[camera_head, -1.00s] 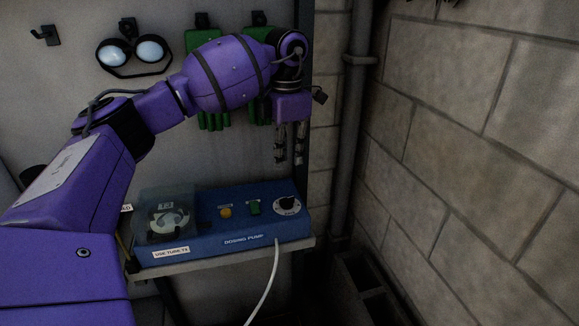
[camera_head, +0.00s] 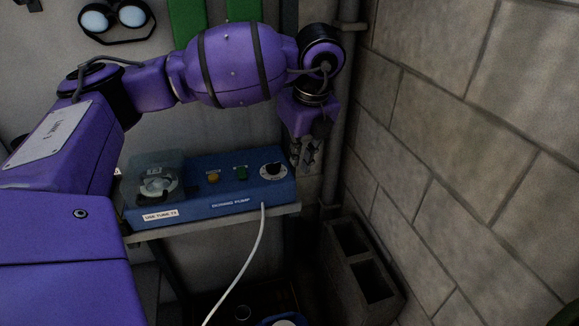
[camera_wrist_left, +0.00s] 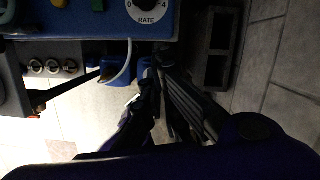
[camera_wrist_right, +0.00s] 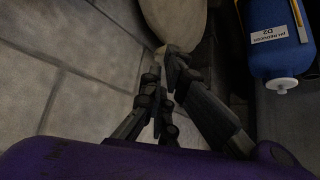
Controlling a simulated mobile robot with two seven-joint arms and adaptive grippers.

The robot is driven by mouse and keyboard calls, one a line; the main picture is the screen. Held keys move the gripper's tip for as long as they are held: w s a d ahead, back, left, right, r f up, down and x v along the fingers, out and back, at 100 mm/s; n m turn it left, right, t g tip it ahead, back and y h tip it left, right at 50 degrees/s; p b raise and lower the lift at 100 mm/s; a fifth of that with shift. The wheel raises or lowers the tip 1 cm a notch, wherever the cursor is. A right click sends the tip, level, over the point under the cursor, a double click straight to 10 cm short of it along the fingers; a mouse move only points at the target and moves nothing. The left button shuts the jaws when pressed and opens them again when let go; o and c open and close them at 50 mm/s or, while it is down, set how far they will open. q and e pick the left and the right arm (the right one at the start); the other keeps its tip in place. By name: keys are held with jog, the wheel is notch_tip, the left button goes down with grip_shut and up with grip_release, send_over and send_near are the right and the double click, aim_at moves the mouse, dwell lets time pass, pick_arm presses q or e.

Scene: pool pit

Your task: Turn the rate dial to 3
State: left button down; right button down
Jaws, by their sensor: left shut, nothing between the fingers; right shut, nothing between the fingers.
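The rate dial (camera_head: 272,170) is a black knob on a white round plate, at the right end of the blue dosing pump (camera_head: 222,206). In the left wrist view the lower part of its plate (camera_wrist_left: 148,14) shows at the top edge, with RATE, 0 and 4 readable. I cannot read the pointer's setting. My left gripper (camera_head: 304,168) is shut and empty, just right of the pump's right end in the picture and apart from the dial. Its fingers (camera_wrist_left: 154,84) show below the dial in its wrist view. My right gripper (camera_wrist_right: 165,72) is shut and empty, away from the pump.
The pump stands on a narrow shelf (camera_head: 150,236), with a white tube (camera_head: 250,248) hanging from its front. A vertical pipe (camera_head: 343,90) and block wall (camera_head: 450,130) bound the right. A hollow block (camera_head: 362,268) lies below. A blue bottle (camera_wrist_right: 280,45) shows in the right wrist view.

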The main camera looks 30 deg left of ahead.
aim_at(283, 180)
pick_arm(q)
jog(key=x, duration=0.9)
jog(key=shift+a+f, duration=0.1)
jog(key=shift+f, duration=0.25)
jog(key=shift+w+a+r+p, duration=0.1)
jog(key=shift+w+a+p, duration=0.15)
jog(key=shift+a, duration=0.3)
jog(key=shift+w+a+r+p, duration=0.1)
jog(key=shift+w+a+p, duration=0.05)
jog(key=shift+w+a, duration=0.35)
jog(key=shift+w+a+f, duration=0.1)
jog(key=shift+w+a, duration=0.1)
jog(key=shift+a, duration=0.5)
